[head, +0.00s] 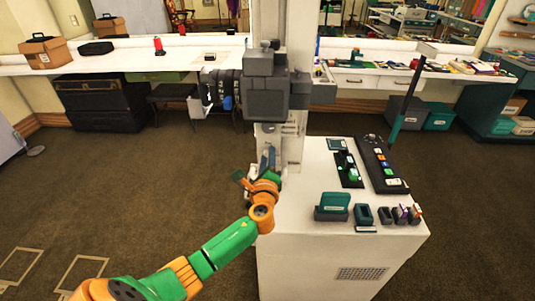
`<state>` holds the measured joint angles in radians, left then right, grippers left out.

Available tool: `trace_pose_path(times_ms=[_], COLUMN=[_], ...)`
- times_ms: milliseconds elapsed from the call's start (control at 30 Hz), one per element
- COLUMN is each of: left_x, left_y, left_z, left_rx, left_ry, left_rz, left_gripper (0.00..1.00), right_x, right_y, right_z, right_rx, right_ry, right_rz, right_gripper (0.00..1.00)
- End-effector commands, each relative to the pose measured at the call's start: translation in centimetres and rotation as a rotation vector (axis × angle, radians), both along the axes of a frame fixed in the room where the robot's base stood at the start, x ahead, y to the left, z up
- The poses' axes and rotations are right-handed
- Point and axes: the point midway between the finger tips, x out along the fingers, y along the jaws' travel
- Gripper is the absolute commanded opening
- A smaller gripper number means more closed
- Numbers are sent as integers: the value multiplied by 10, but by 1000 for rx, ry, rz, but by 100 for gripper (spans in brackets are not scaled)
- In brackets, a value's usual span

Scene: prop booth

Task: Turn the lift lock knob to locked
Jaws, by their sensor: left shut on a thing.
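My left gripper (262,168) is at the end of the green and orange arm that comes in from the lower left. It is at the lower front of the white column (293,145), beside the left edge of the white cabinet top. It is shut on a small part there, which I take to be the lift lock knob. The gripper and wrist cover most of that part, so its pointer and any locked mark cannot be read. A dark grey boxy head (268,90) is mounted on the column above. My right gripper is not in view.
The white cabinet (335,265) carries a black button panel (382,165), a small switch panel (347,168) and several teal and dark holders along its front edge. A dark pole (408,100) rises at its back right. Brown carpet (130,190) is open on the left.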

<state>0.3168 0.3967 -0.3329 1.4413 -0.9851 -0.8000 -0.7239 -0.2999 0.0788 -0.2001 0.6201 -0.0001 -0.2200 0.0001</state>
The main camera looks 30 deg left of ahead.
Motion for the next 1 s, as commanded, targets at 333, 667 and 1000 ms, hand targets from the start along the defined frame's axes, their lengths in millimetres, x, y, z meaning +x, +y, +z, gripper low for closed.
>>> trace_pose_path(times_ms=[333,667,1000], left_x=[0,0,0], left_y=[0,0,0], left_z=[0,0,0], left_rx=[137,173,173], left_ry=[85,107,107], left_rz=[0,0,0], left_gripper=[0,0,42], right_x=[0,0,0], right_y=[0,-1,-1], right_z=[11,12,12], right_rx=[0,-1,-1], right_ry=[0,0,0], right_rz=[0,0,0], right_gripper=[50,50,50])
